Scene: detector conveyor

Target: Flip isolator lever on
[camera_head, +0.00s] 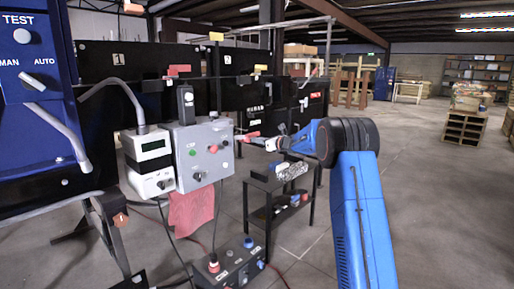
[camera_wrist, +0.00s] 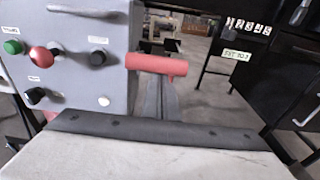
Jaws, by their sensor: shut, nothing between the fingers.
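The isolator lever is a red bar (camera_wrist: 157,64) at the right side of a grey control box (camera_wrist: 88,62). In the wrist view it lies nearly level. In the head view the red lever (camera_head: 249,135) sticks out to the right from the grey box (camera_head: 196,153). My gripper (camera_wrist: 160,88) is shut and empty, with its narrow fingers just below the lever in the wrist picture. I cannot tell whether they touch it. In the head view my gripper (camera_head: 262,143) is close to the lever's right end.
The box front carries a green button (camera_wrist: 12,47), a red button (camera_wrist: 40,58) and black knobs. A black stand (camera_head: 270,190) holds small items below my arm. Open floor lies to the right.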

